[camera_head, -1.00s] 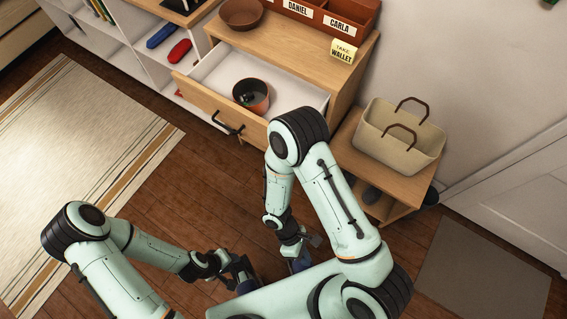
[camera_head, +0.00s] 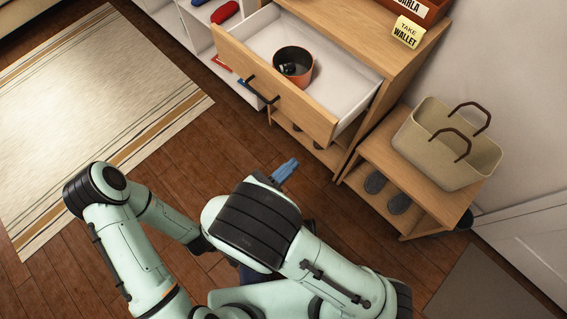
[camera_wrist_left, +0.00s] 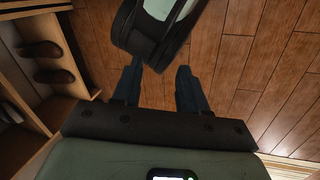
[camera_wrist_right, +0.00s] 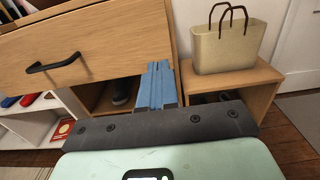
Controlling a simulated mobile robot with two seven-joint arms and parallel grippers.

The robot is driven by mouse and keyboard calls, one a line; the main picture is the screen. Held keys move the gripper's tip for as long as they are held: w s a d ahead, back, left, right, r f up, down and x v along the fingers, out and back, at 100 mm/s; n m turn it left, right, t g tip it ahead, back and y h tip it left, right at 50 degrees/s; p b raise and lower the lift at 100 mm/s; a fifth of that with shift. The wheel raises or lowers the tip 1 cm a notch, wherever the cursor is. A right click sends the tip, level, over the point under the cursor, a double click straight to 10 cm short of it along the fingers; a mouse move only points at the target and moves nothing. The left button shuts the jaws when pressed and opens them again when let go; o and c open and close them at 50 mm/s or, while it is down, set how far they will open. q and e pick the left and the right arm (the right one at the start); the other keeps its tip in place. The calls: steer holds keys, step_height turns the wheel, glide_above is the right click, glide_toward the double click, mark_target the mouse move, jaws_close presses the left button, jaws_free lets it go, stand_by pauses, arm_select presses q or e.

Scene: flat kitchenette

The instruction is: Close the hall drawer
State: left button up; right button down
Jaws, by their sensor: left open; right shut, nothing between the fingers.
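The wooden hall drawer (camera_head: 312,112) stands pulled out of its cabinet in the head view, with a dark bar handle (camera_head: 262,90) on its front. A reddish-brown pot (camera_head: 293,67) with something dark inside sits in the drawer. My right gripper (camera_head: 287,168) is shut and empty, in front of and below the drawer front, apart from it in the head view. In the right wrist view its blue fingers (camera_wrist_right: 157,82) lie to the right of the drawer handle (camera_wrist_right: 53,64). My left gripper (camera_wrist_left: 158,88) is open and empty over the floor; the head view hides its fingers.
A low shoe bench (camera_head: 415,190) with a beige bag (camera_head: 445,145) stands right of the cabinet. A striped rug (camera_head: 95,95) lies at the left. Wooden floor (camera_head: 190,135) is clear before the drawer.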

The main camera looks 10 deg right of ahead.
mark_target(324, 136)
arm_select(q)
steer(key=shift+w+a+f+t+b, duration=0.2)
steer(key=shift+w+a+f+b, duration=0.2)
steer(key=shift+w, duration=0.2)
steer(key=shift+w+a+f+t+b, duration=0.2)
steer(key=shift+w+a+f+b, duration=0.1)
steer(key=shift+w+f, duration=0.25)
arm_select(e)
steer(key=x, duration=0.9)
steer(key=shift+w+d, duration=0.15)
steer(key=shift+d, duration=0.15)
arm_select(q)
steer(key=shift+d, duration=0.1)
